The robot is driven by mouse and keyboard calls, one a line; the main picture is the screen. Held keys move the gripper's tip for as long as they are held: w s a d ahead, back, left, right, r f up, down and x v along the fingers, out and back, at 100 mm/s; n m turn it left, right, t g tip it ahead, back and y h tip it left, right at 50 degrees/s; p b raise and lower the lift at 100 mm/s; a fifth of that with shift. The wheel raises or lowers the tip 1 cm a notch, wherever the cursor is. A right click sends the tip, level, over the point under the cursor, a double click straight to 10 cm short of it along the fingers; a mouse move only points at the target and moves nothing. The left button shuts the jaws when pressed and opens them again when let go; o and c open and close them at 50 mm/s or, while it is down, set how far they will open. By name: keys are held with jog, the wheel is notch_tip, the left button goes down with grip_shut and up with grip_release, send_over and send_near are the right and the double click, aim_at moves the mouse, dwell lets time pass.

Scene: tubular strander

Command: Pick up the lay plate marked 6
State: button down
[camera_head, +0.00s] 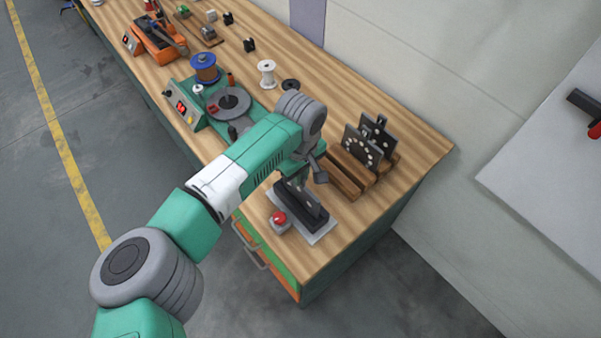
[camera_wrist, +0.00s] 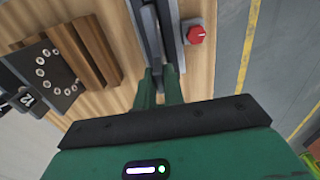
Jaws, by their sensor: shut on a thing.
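My gripper (camera_wrist: 162,84) is at the black stand (camera_head: 292,207) near the bench's front end. Its green fingers are shut on the edge of a thin dark plate (camera_wrist: 148,35), seen nearly edge-on. The plate is upright at the stand; whether it rests in it or is clear of it I cannot tell. No number on it shows. My arm partly covers this spot in the head view. Two other dark lay plates (camera_head: 361,149) stand in a wooden rack (camera_head: 344,175) behind.
A red button (camera_head: 279,217) on a grey box sits beside the stand; it also shows in the wrist view (camera_wrist: 196,34). A green machine with a round disc (camera_head: 228,102), spools (camera_head: 267,72) and an orange machine (camera_head: 158,41) stand farther along the bench.

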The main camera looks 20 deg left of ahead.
jog(key=shift+r, duration=0.15)
dwell(0.4)
notch_tip(320, 180, up, 19)
jog(key=p, duration=1.3)
dwell(0.7)
jog(key=shift+f, duration=0.2)
